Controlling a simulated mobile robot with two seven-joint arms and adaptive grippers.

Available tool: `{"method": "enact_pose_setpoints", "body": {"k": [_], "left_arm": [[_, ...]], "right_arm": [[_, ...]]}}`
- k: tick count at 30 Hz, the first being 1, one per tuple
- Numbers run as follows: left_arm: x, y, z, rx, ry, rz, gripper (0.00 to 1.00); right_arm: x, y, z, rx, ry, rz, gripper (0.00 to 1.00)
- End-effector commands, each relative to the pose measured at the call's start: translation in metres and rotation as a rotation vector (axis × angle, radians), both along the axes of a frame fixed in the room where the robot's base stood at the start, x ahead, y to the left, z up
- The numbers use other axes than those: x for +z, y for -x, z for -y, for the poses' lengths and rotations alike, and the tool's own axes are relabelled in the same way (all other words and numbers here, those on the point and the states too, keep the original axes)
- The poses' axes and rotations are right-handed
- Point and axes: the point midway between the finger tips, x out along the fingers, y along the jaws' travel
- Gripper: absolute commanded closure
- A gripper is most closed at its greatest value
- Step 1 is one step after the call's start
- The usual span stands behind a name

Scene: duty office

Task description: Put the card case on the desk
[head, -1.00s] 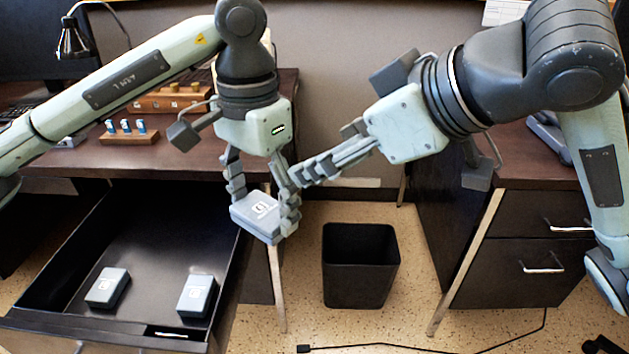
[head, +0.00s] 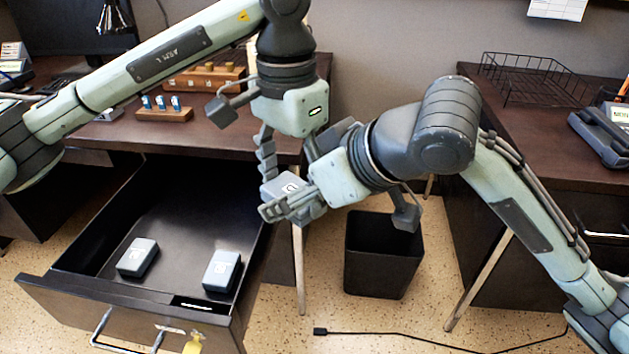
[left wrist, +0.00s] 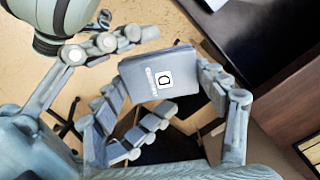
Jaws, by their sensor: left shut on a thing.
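A blue-grey card case (head: 283,187) with a white logo is held by my left gripper (head: 285,180), above the right edge of the open drawer. The case also shows in the left wrist view (left wrist: 158,76), between the fingers. My right gripper (head: 290,207) is right at the case, its fingers overlapping it in the head view; whether they touch it or are spread is unclear. The brown left desk (head: 225,142) is behind the case, and another brown desk (head: 470,100) stands at the right.
The open black drawer (head: 100,235) holds two similar cases, one at the left (head: 137,257) and one at the right (head: 221,270). A black bin (head: 383,260) stands between the desks. A wooden stamp rack (head: 165,114) and a wire tray (head: 535,80) occupy the desktops.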

Motion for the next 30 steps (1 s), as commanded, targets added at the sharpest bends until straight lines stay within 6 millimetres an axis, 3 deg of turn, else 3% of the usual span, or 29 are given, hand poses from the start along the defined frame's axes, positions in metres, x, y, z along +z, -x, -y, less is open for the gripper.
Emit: {"method": "enact_pose_setpoints", "body": {"k": [12,25,26,30], "left_arm": [[0.0002,0.0,0.0,0.0,0.0,0.0,0.56],[0.0003,-0.0003,0.0005,0.0,0.001,0.002,0.56],[0.0004,-0.0003,0.0005,0.0,0.001,0.002,0.25],[0.0004,-0.0003,0.0005,0.0,0.001,0.002,0.08]], "right_arm": [[-0.0067,-0.0038,-0.0053,0.001,0.0,0.001,0.28],[-0.0064,-0.003,-0.0056,0.003,0.0,0.0,0.81],[-0.0063,-0.0029,-0.0057,0.004,0.0,-0.001,0.82],[-0.0064,-0.003,-0.0057,0.003,0.0,0.0,0.82]]}}
